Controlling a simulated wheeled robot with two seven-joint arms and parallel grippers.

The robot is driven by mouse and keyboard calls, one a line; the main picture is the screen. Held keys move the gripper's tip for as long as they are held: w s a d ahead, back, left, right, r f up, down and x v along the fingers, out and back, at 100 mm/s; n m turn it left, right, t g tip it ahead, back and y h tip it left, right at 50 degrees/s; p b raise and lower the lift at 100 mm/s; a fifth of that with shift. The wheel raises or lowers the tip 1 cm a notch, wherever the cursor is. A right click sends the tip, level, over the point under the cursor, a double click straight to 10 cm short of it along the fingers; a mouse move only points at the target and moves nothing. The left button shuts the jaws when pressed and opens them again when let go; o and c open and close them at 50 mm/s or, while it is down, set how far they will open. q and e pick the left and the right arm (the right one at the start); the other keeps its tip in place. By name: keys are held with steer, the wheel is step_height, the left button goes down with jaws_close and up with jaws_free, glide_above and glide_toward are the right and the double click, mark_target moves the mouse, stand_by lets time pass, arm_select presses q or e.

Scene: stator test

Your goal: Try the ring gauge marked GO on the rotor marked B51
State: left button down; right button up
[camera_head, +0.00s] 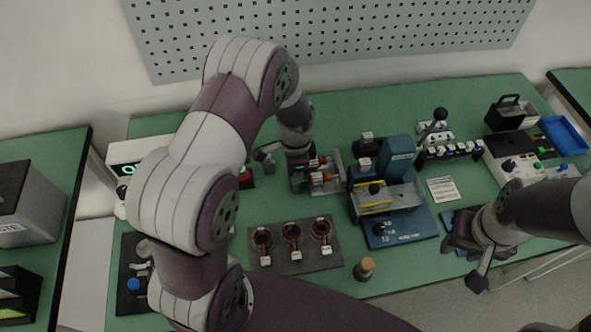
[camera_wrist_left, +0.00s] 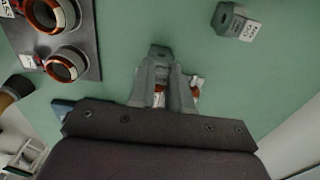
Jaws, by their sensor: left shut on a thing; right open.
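My left gripper (camera_head: 300,180) is low over the bench at the left end of a rack (camera_head: 336,170) holding red-orange rotors (camera_head: 320,178). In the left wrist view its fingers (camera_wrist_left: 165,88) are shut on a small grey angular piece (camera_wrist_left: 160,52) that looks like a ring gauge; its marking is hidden. A copper and white part, perhaps a rotor, shows behind the fingers. I cannot tell whether the piece touches it. A second grey gauge (camera_wrist_left: 228,18) with a white lettered tag lies apart on the bench. I cannot read B51. My right gripper (camera_head: 466,258) is open and empty at the right.
A dark tray (camera_head: 297,262) with three copper-wound stators lies in front. A wooden-topped cylinder (camera_head: 365,268) stands beside it. A blue fixture (camera_head: 400,215) stands right of the rack. A perforated panel (camera_head: 330,35) is behind the bench. Green bench is bare between tray and rack.

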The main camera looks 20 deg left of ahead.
arm_select(q)
steer(key=shift+w+d, duration=0.5)
steer(key=shift+d, duration=0.25)
stand_by(1.8)
steer(key=shift+s+a+p, duration=0.1)
steer(key=shift+p, duration=0.25)
stand_by(0.8)
steer(key=shift+s+a, duration=0.15)
steer(key=shift+a, duration=0.1)
steer(key=shift+a, duration=0.1)
steer(key=shift+s+a+p, duration=0.2)
steer(key=shift+a+p, duration=0.05)
steer(key=shift+p, duration=0.05)
steer(key=shift+a, duration=0.15)
stand_by(0.3)
steer(key=shift+s+a, duration=0.2)
